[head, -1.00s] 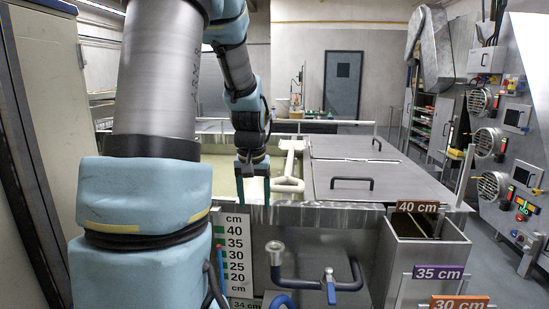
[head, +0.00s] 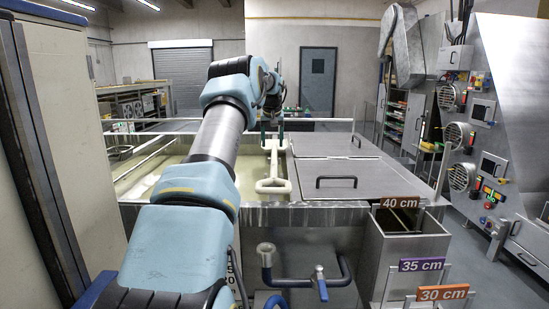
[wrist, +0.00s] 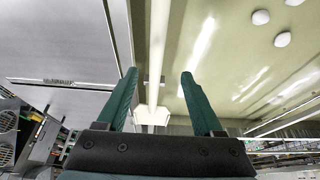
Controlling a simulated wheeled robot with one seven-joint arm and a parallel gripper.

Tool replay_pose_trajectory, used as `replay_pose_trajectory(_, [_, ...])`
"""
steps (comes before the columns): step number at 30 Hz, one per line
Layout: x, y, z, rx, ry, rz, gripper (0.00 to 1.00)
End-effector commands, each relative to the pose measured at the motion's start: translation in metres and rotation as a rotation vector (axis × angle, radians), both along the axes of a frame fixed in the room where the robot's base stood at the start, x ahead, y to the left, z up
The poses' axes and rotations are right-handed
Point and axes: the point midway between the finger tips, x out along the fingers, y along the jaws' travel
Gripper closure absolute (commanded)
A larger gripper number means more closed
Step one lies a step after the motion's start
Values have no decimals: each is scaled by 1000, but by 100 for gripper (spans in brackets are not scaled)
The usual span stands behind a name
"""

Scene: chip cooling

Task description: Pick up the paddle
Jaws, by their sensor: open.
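The paddle (head: 272,185) is white, with a long straight shaft and a wider loop-like end. In the head view it lies along the left edge of the covered part of the tank, its wide end at the near rim. My gripper (head: 272,129) is over the far part of the shaft, with its fingers pointing down. In the wrist view the two green fingers of my gripper (wrist: 158,75) are apart, and the white shaft (wrist: 157,42) runs between them in the picture. I cannot tell how far the shaft is below the fingertips. Nothing is held.
The open tank (head: 240,216) holds murky yellowish liquid on the left. White rounded pieces (wrist: 262,17) show there. Metal lids with dark handles (head: 337,181) cover the right side. A metal bin (head: 404,252) with size labels stands at front right, and pipes (head: 310,280) at the front.

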Motion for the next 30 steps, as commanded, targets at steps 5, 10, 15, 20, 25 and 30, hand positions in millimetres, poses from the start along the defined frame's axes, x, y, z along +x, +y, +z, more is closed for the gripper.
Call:
replay_pose_trajectory(5, [10, -1, -24, -1, 4, 1, 32])
replay_pose_trajectory(10, [17, -1, -42, -1, 1, 0, 32])
replay_pose_trajectory(15, [20, -2, -52, -1, 3, 1, 32])
replay_pose_trajectory(20, [26, -6, -70, -1, 4, -1, 32])
replay_pose_trajectory(25, [33, -7, -89, -1, 1, 0, 32])
replay_pose_trajectory(30, [35, -7, -96, -1, 0, 0, 32])
